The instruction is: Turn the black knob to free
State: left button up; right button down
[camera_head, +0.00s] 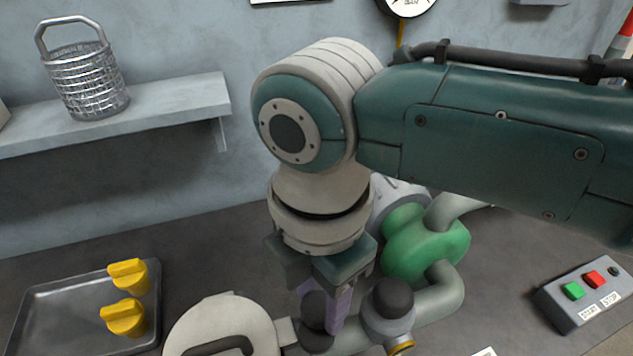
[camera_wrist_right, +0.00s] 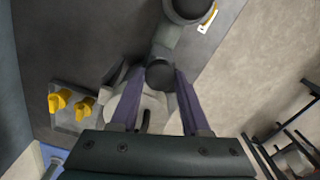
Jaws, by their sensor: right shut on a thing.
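A black knob (camera_head: 315,338) sits low in the middle of the head view, on the grey pipework beside a pale round housing (camera_head: 190,325). My right gripper (camera_head: 327,312) comes down on it from above, and its purple fingers are shut on it. In the right wrist view the knob (camera_wrist_right: 160,75) shows as a dark round top between the two fingertips (camera_wrist_right: 158,78). The gripper hides part of the knob in the head view, and no free marking can be read. My left gripper is not in view.
A dark-capped fitting (camera_head: 388,298) stands close right of the gripper, before a green pump body (camera_head: 428,245). A tray (camera_head: 50,310) with two yellow knobs (camera_head: 128,276) lies left. A start/stop box (camera_head: 585,293) is right. A wire basket (camera_head: 85,80) stands on a wall shelf (camera_head: 180,108).

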aim_at(318, 304)
jog(key=shift+n, duration=1.5)
jog(key=shift+c, duration=1.9)
grip_release()
notch_tip(318, 304, up, 10)
